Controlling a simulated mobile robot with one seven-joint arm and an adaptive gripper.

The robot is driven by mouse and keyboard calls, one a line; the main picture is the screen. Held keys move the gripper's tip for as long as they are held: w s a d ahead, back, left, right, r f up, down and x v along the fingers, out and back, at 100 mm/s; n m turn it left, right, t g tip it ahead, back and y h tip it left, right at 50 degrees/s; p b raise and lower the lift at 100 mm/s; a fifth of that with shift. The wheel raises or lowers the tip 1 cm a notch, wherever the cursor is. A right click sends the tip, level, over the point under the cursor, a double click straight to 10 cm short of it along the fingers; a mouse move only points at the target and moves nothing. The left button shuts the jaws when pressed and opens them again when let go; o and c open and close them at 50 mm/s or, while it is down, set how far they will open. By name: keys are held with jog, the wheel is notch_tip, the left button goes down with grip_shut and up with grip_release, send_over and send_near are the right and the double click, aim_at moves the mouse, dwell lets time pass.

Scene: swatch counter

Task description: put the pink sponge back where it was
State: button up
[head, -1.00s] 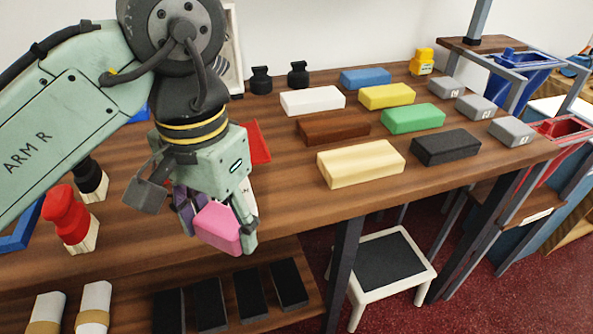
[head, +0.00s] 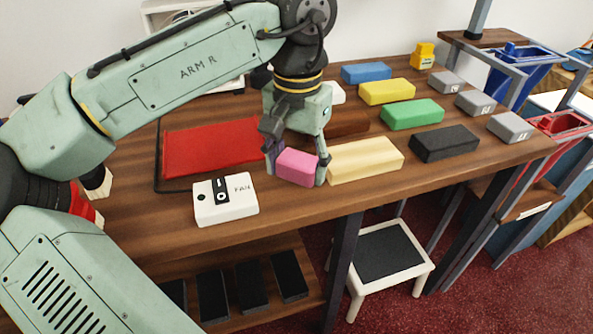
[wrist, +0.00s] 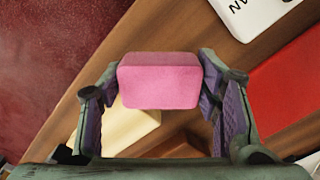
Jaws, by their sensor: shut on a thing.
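The pink sponge (head: 297,167) is between the fingers of my gripper (head: 296,172), which is shut on it. It is just left of the cream block (head: 365,160), close to the counter's front edge. I cannot tell whether its underside touches the counter. In the wrist view the sponge (wrist: 160,82) sits between both finger pads of my gripper (wrist: 160,88), with the cream block (wrist: 130,125) partly hidden behind it.
Blue (head: 366,74), yellow (head: 386,92), green (head: 412,114) and black (head: 444,145) blocks stand to the right, with several numbered grey blocks beyond. A white fan switch box (head: 226,200) and a red mat (head: 212,147) are to the left. My arm hides part of the counter.

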aim_at(296, 177)
jog(key=shift+a+f, duration=0.1)
jog(key=shift+f, duration=1.2)
jog(key=shift+s+f, duration=0.1)
jog(key=shift+f, duration=0.1)
jog(key=o, duration=1.1)
notch_tip(296, 177, up, 12)
jog(key=shift+r, duration=0.2)
